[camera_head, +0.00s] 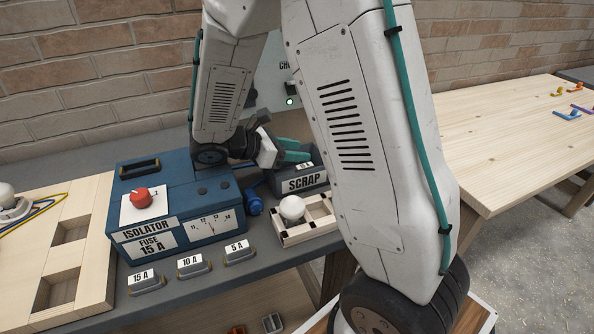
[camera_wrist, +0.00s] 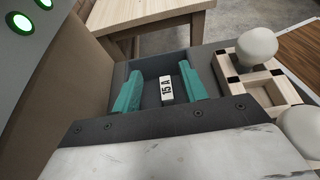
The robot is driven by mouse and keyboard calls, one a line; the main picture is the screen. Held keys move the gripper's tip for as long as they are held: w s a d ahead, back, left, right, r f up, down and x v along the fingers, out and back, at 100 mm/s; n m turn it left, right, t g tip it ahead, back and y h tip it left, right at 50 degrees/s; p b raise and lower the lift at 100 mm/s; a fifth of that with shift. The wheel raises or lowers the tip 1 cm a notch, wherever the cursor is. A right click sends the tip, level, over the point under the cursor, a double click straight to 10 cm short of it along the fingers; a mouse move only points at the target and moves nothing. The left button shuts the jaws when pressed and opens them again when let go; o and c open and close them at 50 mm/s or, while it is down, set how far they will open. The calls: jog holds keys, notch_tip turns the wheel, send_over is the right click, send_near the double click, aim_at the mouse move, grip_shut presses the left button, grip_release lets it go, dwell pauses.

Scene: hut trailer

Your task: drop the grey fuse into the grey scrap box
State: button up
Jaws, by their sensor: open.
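The grey scrap box (camera_head: 303,184), marked SCRAP, stands on the dark bench right of the blue isolator; its walls also show in the wrist view (camera_wrist: 150,66). My gripper (camera_head: 294,155) is open, its teal fingers over and partly inside the box. In the wrist view my gripper (camera_wrist: 161,92) has a grey fuse (camera_wrist: 167,90) with a white 15 A label between the fingers, with gaps beside it. The fuse is inside the box outline, apparently let go; its underside is hidden. In the head view only part of its label (camera_head: 304,166) shows.
The blue isolator (camera_head: 180,213) with a red knob stands left of the box. A wooden tray (camera_head: 294,238) with a white bulb is just in front. Fuses marked 15 A (camera_head: 146,280), 10 A (camera_head: 193,265) and 5 A (camera_head: 239,252) line the bench front.

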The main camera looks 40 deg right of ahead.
jog(key=v, duration=0.6)
jog(key=shift+a, duration=0.2)
jog(key=shift+r, duration=0.1)
jog(key=s+r+m+y, duration=0.2)
jog(key=s, duration=0.1)
jog(key=s+r+m, duration=0.1)
jog(key=shift+s+d+r+y, duration=0.2)
jog(key=shift+s+d+y, duration=0.1)
jog(key=shift+y, duration=0.1)
jog(key=s+a+r+m+t+y, duration=0.2)
jog(key=s+m+y, duration=0.3)
jog(key=s, duration=0.3)
jog(key=s+a+r+m+t+y, duration=0.3)
jog(key=s+a+m+y, duration=0.2)
jog(key=s+m, duration=0.2)
jog(key=shift+s+r, duration=0.4)
jog(key=shift+s, duration=0.65)
jog(key=shift+a, duration=0.1)
dwell(3.7)
